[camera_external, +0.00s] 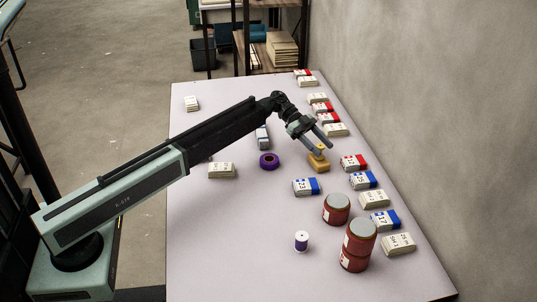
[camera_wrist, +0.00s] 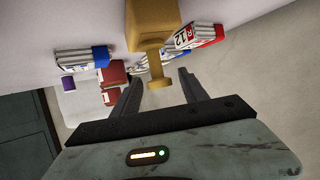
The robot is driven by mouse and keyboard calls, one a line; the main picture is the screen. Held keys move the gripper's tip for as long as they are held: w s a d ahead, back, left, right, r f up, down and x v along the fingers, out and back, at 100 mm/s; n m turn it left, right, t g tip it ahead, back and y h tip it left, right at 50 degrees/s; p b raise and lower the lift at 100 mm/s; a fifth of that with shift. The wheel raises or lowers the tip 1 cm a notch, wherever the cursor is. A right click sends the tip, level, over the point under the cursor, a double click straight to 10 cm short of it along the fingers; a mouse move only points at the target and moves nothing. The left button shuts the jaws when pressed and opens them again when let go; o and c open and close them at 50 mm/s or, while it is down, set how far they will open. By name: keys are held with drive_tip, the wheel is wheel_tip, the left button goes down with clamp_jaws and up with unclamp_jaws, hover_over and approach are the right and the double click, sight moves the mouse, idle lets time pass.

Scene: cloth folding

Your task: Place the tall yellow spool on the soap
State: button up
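The yellow spool (camera_external: 320,147) stands upright on the tan-yellow soap block (camera_external: 317,165), touching its top. In the wrist view, which looks upside down, the spool (camera_wrist: 155,66) extends from the soap (camera_wrist: 152,24), and its flanged free end shows between my fingertips. My gripper (camera_external: 328,143) is beside the spool, just above the soap. In the wrist view its two fingers (camera_wrist: 160,76) are apart, with a gap on each side of the spool, so it is open and holds nothing. The fingers partly cover the spool in the external view.
Red cans (camera_external: 337,209) and a white-and-purple spool (camera_external: 301,241) stand near the front. A purple ring-shaped roll (camera_external: 269,161) lies left of the soap. Blue-marked (camera_external: 306,187) and red-marked boxes (camera_external: 353,162) are close to the soap. The table's left front (camera_external: 220,240) is clear.

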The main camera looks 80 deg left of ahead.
drive_tip(key=shift+r+p, duration=0.3)
drive_tip(key=p+v, duration=0.4)
drive_tip(key=v, duration=0.8)
